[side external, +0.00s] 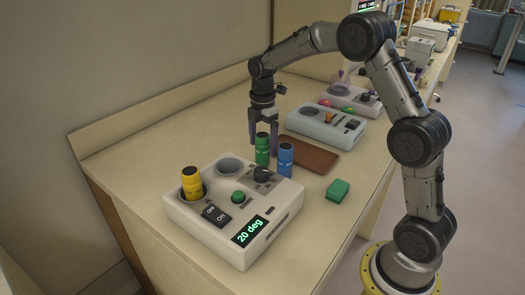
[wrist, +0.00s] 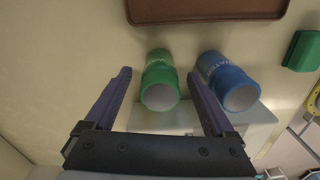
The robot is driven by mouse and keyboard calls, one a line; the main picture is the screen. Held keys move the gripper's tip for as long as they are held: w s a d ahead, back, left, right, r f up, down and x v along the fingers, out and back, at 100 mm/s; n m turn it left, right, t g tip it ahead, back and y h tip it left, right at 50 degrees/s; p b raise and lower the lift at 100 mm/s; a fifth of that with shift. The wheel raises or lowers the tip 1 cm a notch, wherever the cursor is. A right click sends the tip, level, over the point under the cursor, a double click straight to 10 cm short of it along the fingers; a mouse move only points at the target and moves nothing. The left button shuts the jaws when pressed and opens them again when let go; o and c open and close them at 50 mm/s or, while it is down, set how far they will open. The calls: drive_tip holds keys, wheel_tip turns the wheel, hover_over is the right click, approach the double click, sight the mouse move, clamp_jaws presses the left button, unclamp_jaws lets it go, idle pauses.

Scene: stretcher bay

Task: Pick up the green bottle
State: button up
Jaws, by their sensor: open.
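The green bottle (side external: 262,150) stands upright behind the front white device, just left of the blue bottle (side external: 285,160). My gripper (side external: 263,146) points down at the green bottle, its fingers open on either side of the bottle's upper part. In the wrist view, the green bottle (wrist: 160,82) shows between the fingertips of my gripper (wrist: 160,74), with a gap on each side. The blue bottle (wrist: 228,80) is just outside the right finger. The green bottle's base is hidden in the side view.
The white device (side external: 180,212) has a yellow bottle (side external: 192,184) in one well, a green knob, a black knob and a "20 deg" display. A brown tray (side external: 318,162) lies behind the bottles. A green block (side external: 338,190) sits right. More devices (side external: 325,125) stand farther back.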

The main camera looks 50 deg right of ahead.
drive_tip(key=shift+f, duration=0.35)
drive_tip(key=shift+c, duration=0.3)
clamp_jaws()
drive_tip(key=shift+r, duration=0.1)
